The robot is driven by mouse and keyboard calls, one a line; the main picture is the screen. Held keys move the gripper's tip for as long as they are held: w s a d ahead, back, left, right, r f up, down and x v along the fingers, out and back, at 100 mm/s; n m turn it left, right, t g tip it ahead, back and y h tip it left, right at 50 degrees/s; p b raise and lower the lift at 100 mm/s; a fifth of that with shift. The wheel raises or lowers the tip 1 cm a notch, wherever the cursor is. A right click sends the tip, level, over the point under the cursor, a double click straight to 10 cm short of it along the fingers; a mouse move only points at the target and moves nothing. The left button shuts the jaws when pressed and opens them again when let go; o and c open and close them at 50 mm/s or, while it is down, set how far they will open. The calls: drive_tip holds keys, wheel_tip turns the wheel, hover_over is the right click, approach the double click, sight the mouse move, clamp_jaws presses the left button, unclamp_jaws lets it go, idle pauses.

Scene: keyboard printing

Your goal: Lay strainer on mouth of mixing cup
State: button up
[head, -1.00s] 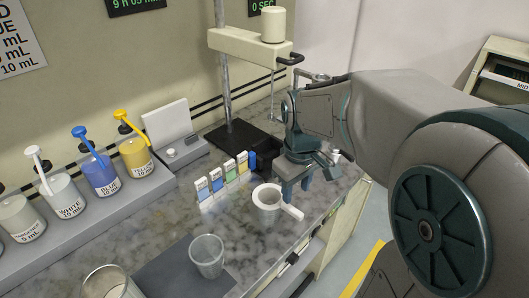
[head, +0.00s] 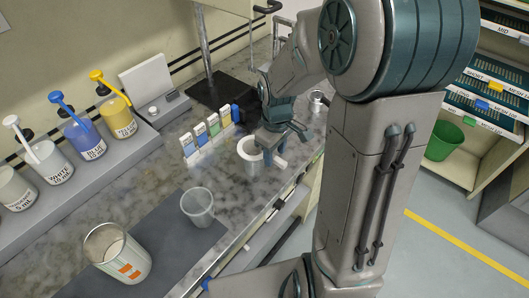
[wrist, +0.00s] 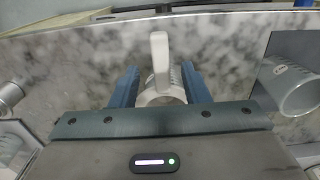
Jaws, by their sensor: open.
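The strainer (head: 246,150), a white ring with a short handle, sits on the marble counter. Its greyish body shows below the ring. In the wrist view its white handle (wrist: 159,55) stands between my two blue fingers. My gripper (head: 272,157) is open and low at the strainer, with a finger on either side and gaps showing in the wrist view (wrist: 160,87). The mixing cup (head: 197,208), clear and empty-looking, stands upright on a dark grey mat, nearer the camera. It also shows at the right of the wrist view (wrist: 291,88).
A larger cup with orange marks (head: 121,256) stands on the dark mat (head: 165,240). Upright coloured strips (head: 206,134) stand just behind the strainer. Pump bottles (head: 82,138) line the back left. A small metal cup (head: 318,100) is beyond my gripper. The counter's front edge is close.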

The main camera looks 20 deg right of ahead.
drive_tip(key=shift+w+a+f+p, duration=0.15)
drive_tip(key=shift+f+p, duration=0.15)
drive_tip(key=shift+f, duration=1.75)
clamp_jaws()
drive_tip(key=shift+r, duration=0.1)
drive_tip(key=shift+r, duration=0.5)
drive_tip(key=r, duration=0.2)
drive_tip(key=r+b, duration=0.1)
drive_tip(key=shift+s+d+r, duration=0.25)
drive_tip(key=shift+s+d, duration=0.1)
drive_tip(key=s+d+r+b, duration=0.1)
drive_tip(key=s+d+r, duration=0.5)
drive_tip(key=s, duration=0.2)
drive_tip(key=shift+s+d+r+b, duration=0.2)
drive_tip(key=shift+d+b, duration=0.1)
drive_tip(key=shift+d, duration=0.05)
